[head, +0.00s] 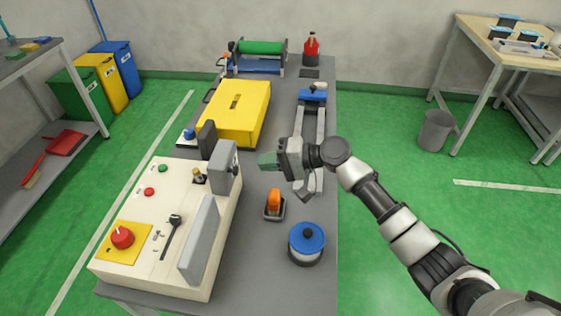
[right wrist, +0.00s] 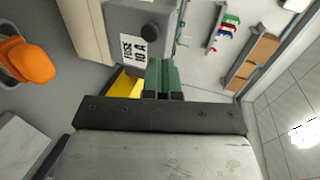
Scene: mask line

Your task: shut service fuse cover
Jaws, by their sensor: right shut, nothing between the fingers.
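The cream control box (head: 160,225) stands at the left of the grey bench. A grey cover (head: 226,168) stands raised at its far right edge, beside a small brass-coloured part (head: 197,174). In the right wrist view a grey cover (right wrist: 120,18) with a black knob and a label reading about "10 A" is close ahead, left of the fingers. My right gripper (head: 266,161) is shut and empty, to the right of the raised cover, with a gap in the head view. Its green fingertips (right wrist: 165,75) are together in the wrist view. My left gripper is not in view.
A second grey flap (head: 199,240) stands up along the box's near right edge. A yellow case (head: 235,112) lies behind the box. An orange-topped item (head: 274,203) and a blue-lidded round container (head: 307,243) stand on the bench to the right.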

